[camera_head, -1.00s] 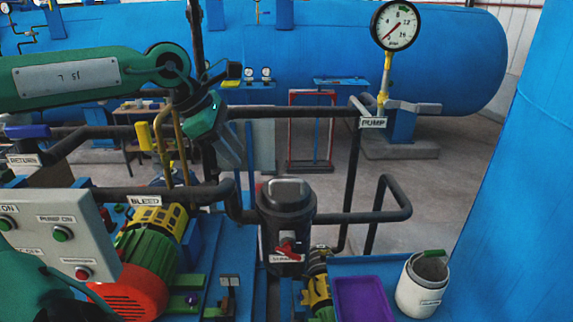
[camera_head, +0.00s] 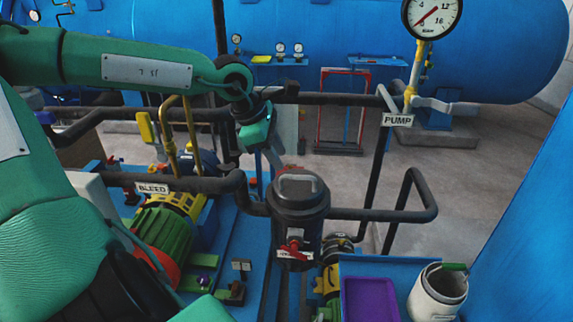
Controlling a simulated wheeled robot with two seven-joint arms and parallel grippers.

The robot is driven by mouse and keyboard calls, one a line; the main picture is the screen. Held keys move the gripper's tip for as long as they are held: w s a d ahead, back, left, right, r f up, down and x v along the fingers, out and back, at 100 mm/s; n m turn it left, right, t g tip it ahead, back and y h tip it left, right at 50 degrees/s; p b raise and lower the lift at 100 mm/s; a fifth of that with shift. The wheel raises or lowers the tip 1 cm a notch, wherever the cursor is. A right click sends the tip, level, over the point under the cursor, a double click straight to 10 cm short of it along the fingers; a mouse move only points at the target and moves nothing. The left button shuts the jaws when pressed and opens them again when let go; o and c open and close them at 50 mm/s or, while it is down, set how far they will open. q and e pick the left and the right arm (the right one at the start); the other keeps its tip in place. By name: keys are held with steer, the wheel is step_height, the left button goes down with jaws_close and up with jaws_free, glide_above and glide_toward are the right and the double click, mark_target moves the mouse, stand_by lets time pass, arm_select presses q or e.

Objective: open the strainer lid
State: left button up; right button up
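The strainer (camera_head: 298,222) is a dark upright cylinder in the middle of the head view, with pipes joining it on both sides. Its round lid (camera_head: 299,190) sits on top and looks closed, with a lighter grey raised handle on it. A red handle (camera_head: 293,248) is on the strainer's front, near a small white label. My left gripper (camera_head: 273,163) points downward, just above and left of the lid as seen here, with visible space between them. Its fingers overlap in this view, so their opening is unclear. My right gripper is not in view.
A purple tray (camera_head: 369,300) and a white bucket (camera_head: 437,293) stand right of the strainer. A green pump motor (camera_head: 163,232) and the BLEED pipe (camera_head: 205,185) are to its left. The PUMP gauge (camera_head: 433,17) is behind right. A large blue tank (camera_head: 330,40) fills the back.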

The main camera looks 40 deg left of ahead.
mark_target(286, 177)
arm_select(q)
steer(key=shift+x, duration=0.75)
steer(key=shift+p+x, duration=0.35)
steer(key=shift+x, duration=0.5)
steer(key=shift+w+d+f, duration=0.1)
steer(key=shift+w+f, duration=0.1)
steer(key=shift+f, duration=0.4)
steer(key=shift+d+f, duration=0.1)
steer(key=shift+f, duration=0.15)
steer(key=shift+w+f, duration=0.15)
jaws_close()
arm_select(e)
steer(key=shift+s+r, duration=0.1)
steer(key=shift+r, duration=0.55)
